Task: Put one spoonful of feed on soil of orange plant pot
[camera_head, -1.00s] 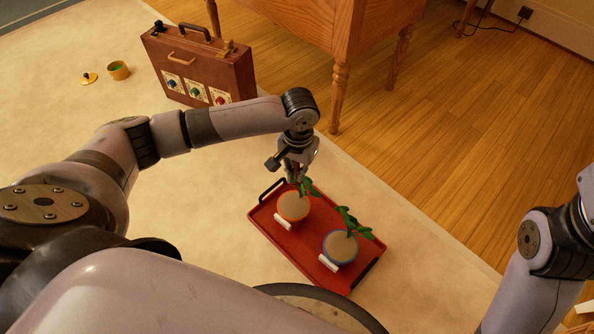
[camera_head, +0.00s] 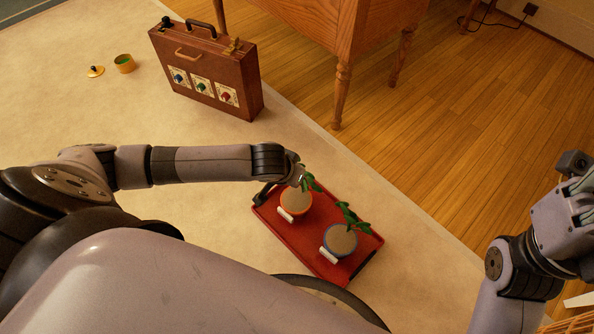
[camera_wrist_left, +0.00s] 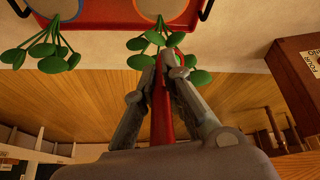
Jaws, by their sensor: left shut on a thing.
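The orange plant pot (camera_head: 284,210), with pale soil and a green plant, stands on the red tray (camera_head: 310,254). In the left wrist view the orange pot's soil (camera_wrist_left: 162,9) shows at the top edge, with leaves near my fingers. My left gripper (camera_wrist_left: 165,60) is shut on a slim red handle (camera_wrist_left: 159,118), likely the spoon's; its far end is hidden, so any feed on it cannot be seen. In the head view my left gripper (camera_head: 294,178) is just behind the orange pot. My right gripper (camera_head: 574,168) is at the far right; its fingers are unclear.
A blue-rimmed pot (camera_head: 340,241) with a plant shares the tray, at right. A small yellow tin (camera_head: 124,65) with green inside stands open beside its lid (camera_head: 95,71). A brown case (camera_head: 205,75) and a wooden desk (camera_head: 320,35) stand behind.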

